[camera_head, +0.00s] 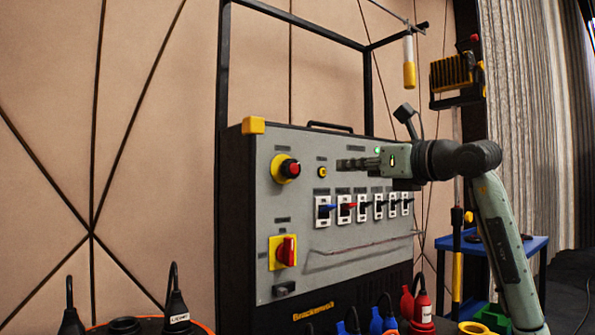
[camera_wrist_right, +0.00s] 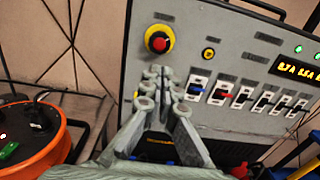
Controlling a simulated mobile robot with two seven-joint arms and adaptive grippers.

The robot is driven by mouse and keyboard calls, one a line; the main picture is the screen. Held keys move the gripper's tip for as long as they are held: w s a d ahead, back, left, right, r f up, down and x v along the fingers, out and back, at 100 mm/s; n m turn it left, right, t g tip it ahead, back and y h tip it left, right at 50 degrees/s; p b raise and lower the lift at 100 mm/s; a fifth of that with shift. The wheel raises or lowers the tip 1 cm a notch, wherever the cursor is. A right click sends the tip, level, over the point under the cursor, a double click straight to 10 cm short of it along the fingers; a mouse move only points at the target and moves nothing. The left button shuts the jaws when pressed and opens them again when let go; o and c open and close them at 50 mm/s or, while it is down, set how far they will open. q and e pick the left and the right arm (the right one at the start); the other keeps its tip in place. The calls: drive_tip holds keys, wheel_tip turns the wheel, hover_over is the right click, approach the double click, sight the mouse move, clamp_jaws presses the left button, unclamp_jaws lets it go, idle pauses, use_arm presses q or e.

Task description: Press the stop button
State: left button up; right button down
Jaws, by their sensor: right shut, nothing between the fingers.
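The stop button (camera_head: 290,168) is a red knob on a round yellow base at the upper left of the grey control panel (camera_head: 300,225). It also shows in the right wrist view (camera_wrist_right: 158,42), just beyond the fingertips. My right gripper (camera_head: 340,164) reaches in from the right in front of the panel, fingers pointing left. It is shut and empty, to the right of the stop button at about its height and apart from it in the picture. The wrist view shows the fingertips (camera_wrist_right: 158,72) together, just below the button. My left gripper is not in view.
A small yellow-ringed button (camera_head: 322,172) sits right of the stop button. A row of toggle switches (camera_head: 345,208) lies below my gripper. A red rotary switch (camera_head: 286,251) is at lower left. Plugs and cables (camera_head: 177,310) stand in front. A blue table (camera_head: 530,243) is at right.

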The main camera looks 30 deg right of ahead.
drive_tip(key=p, duration=0.3)
approach(295, 168)
drive_tip(key=w, duration=0.5)
drive_tip(key=shift+w+a, duration=0.25)
drive_tip(key=shift+w, duration=0.05)
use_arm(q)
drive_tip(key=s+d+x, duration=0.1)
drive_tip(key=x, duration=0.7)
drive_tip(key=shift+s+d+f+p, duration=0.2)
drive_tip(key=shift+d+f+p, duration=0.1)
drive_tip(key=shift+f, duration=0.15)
use_arm(e)
drive_tip(key=shift+w, duration=0.65)
